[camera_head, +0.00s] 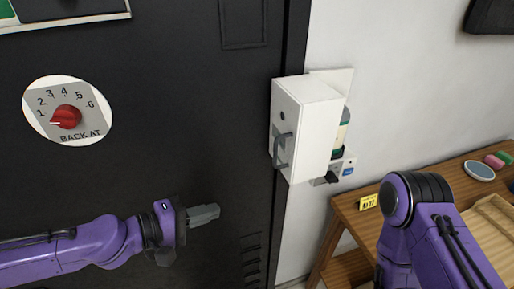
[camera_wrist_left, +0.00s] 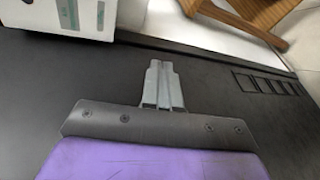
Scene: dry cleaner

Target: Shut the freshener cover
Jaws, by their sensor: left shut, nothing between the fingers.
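The freshener's white box-shaped cover (camera_head: 308,125) is on the wall at the centre-right of the head view. It has a grey handle (camera_head: 283,148) on its front. A bottle with a green and white label (camera_head: 342,128) shows behind the cover's right side, so the cover stands away from its back plate (camera_head: 345,82). My left gripper (camera_head: 217,212) is shut and empty, below and left of the cover and apart from it. It also shows in the left wrist view (camera_wrist_left: 158,72), with part of the white cover (camera_wrist_left: 70,14) at the top left. My right gripper is out of view.
A dark door (camera_head: 190,120) fills the left, with a red dial (camera_head: 67,116) on a round white plate. At the lower right, a wooden table (camera_head: 440,172) holds a round dish (camera_head: 479,170) and small coloured blocks. My right arm is in front of the table.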

